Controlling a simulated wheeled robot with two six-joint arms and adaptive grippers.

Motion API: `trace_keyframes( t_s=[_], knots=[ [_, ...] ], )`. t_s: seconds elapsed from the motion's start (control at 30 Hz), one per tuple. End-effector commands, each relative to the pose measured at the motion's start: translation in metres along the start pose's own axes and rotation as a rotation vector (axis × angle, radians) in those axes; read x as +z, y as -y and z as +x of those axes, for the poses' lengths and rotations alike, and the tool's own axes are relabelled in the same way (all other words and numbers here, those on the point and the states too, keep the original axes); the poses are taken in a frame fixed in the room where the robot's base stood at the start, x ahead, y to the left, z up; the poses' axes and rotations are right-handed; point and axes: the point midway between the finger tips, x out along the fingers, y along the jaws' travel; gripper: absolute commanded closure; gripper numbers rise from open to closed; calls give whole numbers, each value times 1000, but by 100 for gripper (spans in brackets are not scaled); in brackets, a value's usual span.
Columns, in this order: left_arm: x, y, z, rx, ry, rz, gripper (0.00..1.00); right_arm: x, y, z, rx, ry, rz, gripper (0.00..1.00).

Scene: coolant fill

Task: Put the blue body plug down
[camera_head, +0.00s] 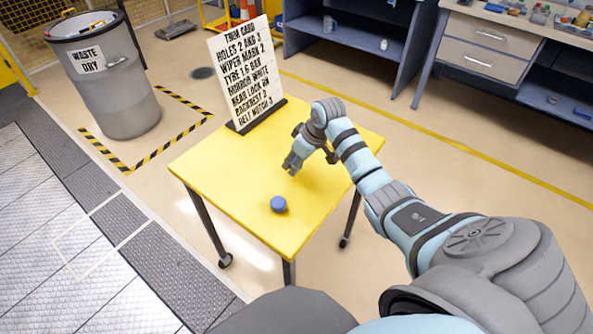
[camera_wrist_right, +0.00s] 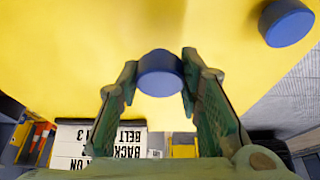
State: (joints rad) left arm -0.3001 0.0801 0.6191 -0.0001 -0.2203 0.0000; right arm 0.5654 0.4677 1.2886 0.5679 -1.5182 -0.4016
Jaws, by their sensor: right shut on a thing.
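My right gripper (camera_head: 292,164) is over the yellow table (camera_head: 222,185), near its middle. In the right wrist view it is shut on a round blue plug (camera_wrist_right: 160,74), which sits between the two fingertips. The head view does not clearly show this held plug. I cannot tell whether it touches the table top. A second blue round piece (camera_head: 279,204) lies on the table toward its front, apart from the gripper; it also shows at the top right of the right wrist view (camera_wrist_right: 286,22). My left gripper is not in view.
A white text board (camera_head: 245,75) stands on a dark base at the table's back edge, behind my gripper. The table's left part is clear. A grey waste drum (camera_head: 110,80) stands at the back left. Workbenches (camera_head: 480,50) are at the back right.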

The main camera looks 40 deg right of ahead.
Motion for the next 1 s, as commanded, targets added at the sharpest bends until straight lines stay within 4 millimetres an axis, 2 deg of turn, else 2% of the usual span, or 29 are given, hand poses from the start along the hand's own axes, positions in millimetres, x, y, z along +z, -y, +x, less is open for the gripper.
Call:
trace_keyframes(
  t_s=[0.1,0.17,0.53,0.57,0.67,1.0],
  knots=[
    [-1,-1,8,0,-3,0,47,11,1,25,-3,3,0,85],
    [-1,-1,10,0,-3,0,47,14,1,33,-3,3,1,85],
    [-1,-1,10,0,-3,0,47,16,1,37,-2,2,0,85],
    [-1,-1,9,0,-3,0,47,16,1,36,-2,2,-1,62],
    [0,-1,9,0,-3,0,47,16,1,36,-1,2,-1,47],
    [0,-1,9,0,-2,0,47,14,0,34,-1,1,-1,47]
  ],
)
